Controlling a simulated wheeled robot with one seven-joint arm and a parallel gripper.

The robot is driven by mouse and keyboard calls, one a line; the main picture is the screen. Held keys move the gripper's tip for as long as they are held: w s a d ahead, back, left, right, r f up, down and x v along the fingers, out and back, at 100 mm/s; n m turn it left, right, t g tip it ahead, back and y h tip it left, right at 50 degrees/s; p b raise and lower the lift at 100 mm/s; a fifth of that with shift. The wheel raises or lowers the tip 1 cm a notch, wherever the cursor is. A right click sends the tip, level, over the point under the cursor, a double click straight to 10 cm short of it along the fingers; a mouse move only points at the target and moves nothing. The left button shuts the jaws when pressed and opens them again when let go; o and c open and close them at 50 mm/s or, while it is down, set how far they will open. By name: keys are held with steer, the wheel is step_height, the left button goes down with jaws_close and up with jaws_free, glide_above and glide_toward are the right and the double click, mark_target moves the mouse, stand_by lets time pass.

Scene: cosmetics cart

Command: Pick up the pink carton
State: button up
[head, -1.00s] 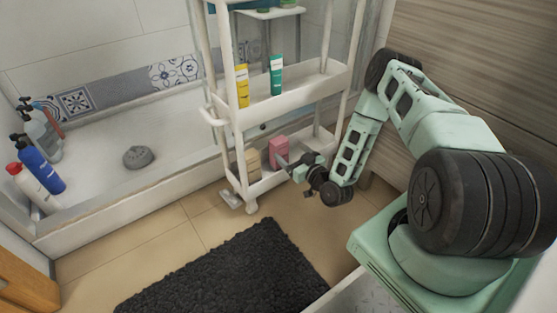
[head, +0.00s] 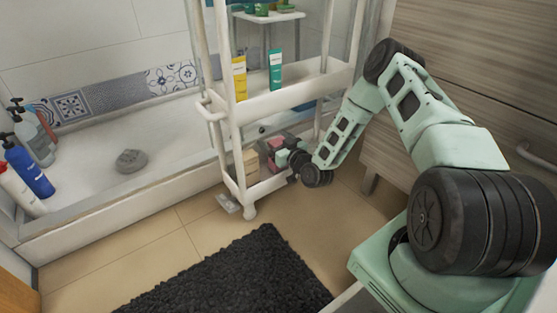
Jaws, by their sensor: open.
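The pink carton (head: 275,144) stands on the bottom shelf of the white cart (head: 288,104), right of a beige box. My gripper (head: 276,160) reaches in from the right and is at the carton, covering part of it. The gripper is open. The fingertips are small and partly hidden, so I cannot tell whether they touch the carton.
A beige box (head: 251,160) stands close on the carton's left. The middle shelf above holds a yellow tube (head: 240,78) and a teal tube (head: 275,70). A dark mat (head: 230,275) lies on the floor in front. A wooden cabinet (head: 470,45) is on the right.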

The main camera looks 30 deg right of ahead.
steer(key=c, duration=1.3)
steer(key=shift+r, duration=0.1)
steer(key=shift+c, duration=0.2)
